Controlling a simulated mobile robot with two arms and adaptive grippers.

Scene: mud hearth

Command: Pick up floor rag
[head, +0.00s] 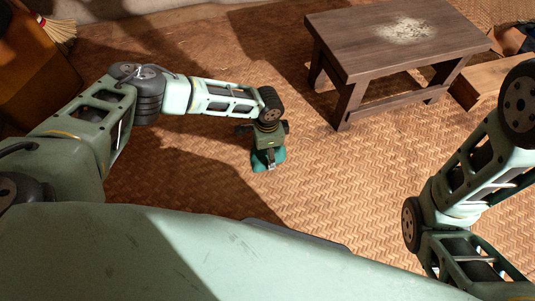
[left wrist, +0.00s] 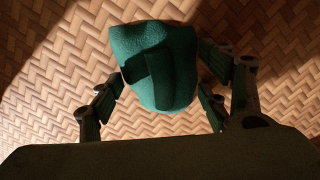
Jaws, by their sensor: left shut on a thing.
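The floor rag is a teal, textured cloth, bunched up between the fingers of my left gripper (head: 268,162). In the head view the rag (head: 262,160) shows as a small teal patch under the gripper, close to the woven floor. In the left wrist view the rag (left wrist: 156,62) fills the space between the two fingers of the left gripper (left wrist: 165,95), which are shut on it. Whether the rag touches the floor, I cannot tell. My right arm shows at the right edge of the head view, but its gripper is out of the picture.
A low wooden bench (head: 385,45) with a pale powdery patch on top stands at the back right. A wooden box (head: 485,82) is beside it. A straw broom (head: 60,30) is at the far left. The woven mat floor (head: 330,190) around the gripper is clear.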

